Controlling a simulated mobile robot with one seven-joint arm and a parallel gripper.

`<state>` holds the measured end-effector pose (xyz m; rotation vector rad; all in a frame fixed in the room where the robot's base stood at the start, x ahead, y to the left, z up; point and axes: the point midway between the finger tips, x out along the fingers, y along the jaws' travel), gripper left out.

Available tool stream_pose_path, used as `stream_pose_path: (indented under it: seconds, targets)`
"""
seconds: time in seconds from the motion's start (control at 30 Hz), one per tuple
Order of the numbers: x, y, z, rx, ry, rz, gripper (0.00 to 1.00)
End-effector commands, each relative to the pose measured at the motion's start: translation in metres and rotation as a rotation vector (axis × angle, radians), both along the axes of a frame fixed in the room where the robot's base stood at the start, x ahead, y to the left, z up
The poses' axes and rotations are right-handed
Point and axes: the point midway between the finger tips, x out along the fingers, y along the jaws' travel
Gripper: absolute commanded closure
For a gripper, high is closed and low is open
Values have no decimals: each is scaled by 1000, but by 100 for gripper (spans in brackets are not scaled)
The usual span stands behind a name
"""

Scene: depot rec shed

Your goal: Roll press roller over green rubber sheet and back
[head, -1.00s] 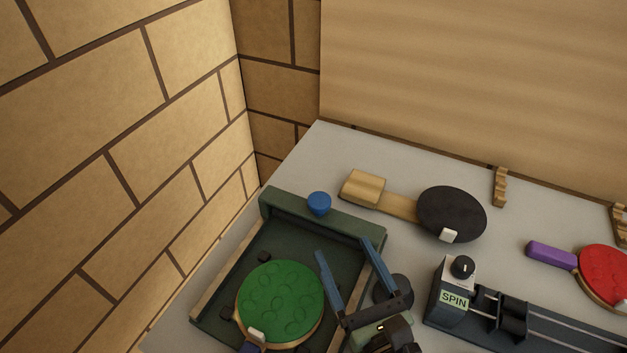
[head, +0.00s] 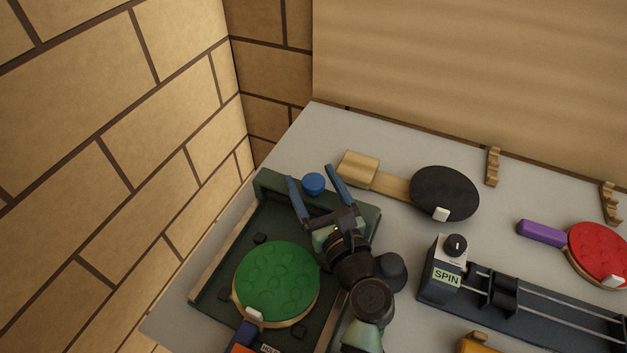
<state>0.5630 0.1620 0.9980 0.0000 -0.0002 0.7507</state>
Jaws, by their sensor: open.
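A round paddle with a green rubber sheet (head: 277,283) lies in a dark green press tray (head: 232,258), its blue handle pointing to the bottom of the view. The sheet has faint round bumps. A green bar (head: 268,185) with a blue knob (head: 313,184) spans the far end of the tray; it looks like the press roller, though no roller surface shows. My gripper (head: 310,175) is open, its blue fingers on either side of the knob in the picture. I cannot tell whether they touch it or are still above it.
A black paddle (head: 444,193) with a wooden handle lies behind to the right. A device marked SPIN (head: 446,277) stands right of the tray. A red paddle (head: 597,252) with a purple handle lies at the far right. A brick wall (head: 120,150) is close on the left.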

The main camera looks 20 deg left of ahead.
Motion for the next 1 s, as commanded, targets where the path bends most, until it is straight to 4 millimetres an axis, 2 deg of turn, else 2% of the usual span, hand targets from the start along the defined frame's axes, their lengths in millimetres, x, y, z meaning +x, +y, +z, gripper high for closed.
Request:
stream_pose_path:
  seconds: [0.07,0.5,0.87,1.0]
  targets:
    - [0,0,0,0,0,0,21]
    - [0,0,0,0,0,0,100]
    - [-2,0,0,-1,1,0,100]
    - [-13,0,1,-1,4,1,100]
